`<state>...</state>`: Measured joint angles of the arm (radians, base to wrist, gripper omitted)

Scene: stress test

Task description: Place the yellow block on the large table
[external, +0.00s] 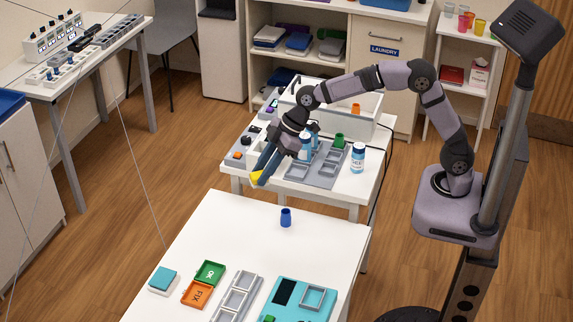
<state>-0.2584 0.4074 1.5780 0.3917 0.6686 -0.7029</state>
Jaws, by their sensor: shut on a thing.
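My gripper (261,177) is in the external view, near the gap between the two white tables. It is shut on the yellow block (257,178), which shows as a small yellow patch at the fingertips. The block is held in the air, close to the far left edge of the large table (245,230). The fingers hide part of the block. The large white table is in the front middle of the view.
On the large table stand a blue cup (286,217), a teal block (163,279), green (210,273) and orange (197,293) trays, a grey rack (237,297) and a teal board (296,300). The smaller table (372,172) behind holds bottles and a white bin. The large table's far left part is clear.

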